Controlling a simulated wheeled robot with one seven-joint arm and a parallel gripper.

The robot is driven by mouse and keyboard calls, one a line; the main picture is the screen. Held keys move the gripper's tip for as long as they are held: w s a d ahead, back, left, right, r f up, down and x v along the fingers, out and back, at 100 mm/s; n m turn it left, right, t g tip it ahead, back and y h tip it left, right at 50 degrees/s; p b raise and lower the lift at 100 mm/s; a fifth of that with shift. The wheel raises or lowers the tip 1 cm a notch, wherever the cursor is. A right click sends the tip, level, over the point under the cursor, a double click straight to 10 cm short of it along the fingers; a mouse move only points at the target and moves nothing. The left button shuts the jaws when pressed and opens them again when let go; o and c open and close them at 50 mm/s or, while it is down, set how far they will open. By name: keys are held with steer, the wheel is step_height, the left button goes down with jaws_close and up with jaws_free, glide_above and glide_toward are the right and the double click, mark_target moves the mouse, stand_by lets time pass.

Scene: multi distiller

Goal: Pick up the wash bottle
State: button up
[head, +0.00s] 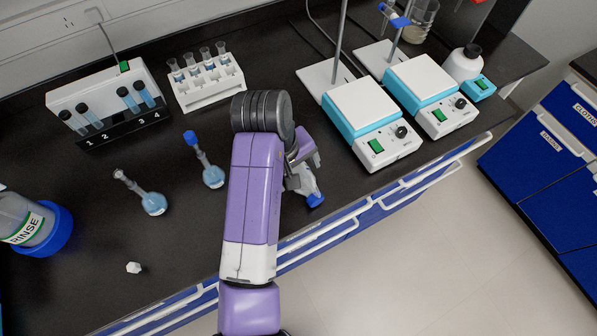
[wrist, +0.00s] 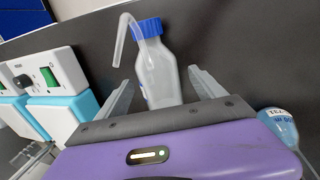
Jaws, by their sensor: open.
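The wash bottle (wrist: 157,75) is white and translucent with a blue cap and a bent spout. In the wrist view it shows between the two fingers of my open gripper (wrist: 160,85), with clear gaps on both sides. Its lower end is hidden behind the gripper body. In the head view the blue cap (head: 316,200) shows near the counter's front edge, and my gripper (head: 303,165) covers much of the bottle. I cannot tell how deep it sits between the fingers.
Two hotplate stirrers (head: 372,128) (head: 430,95) stand to the right. Two flasks with blue liquid (head: 153,203) (head: 212,176) stand left of my arm. A tube rack (head: 208,92) and a numbered rack (head: 108,105) are behind.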

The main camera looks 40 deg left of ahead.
steer(key=c, duration=1.1)
steer(key=shift+r, duration=0.1)
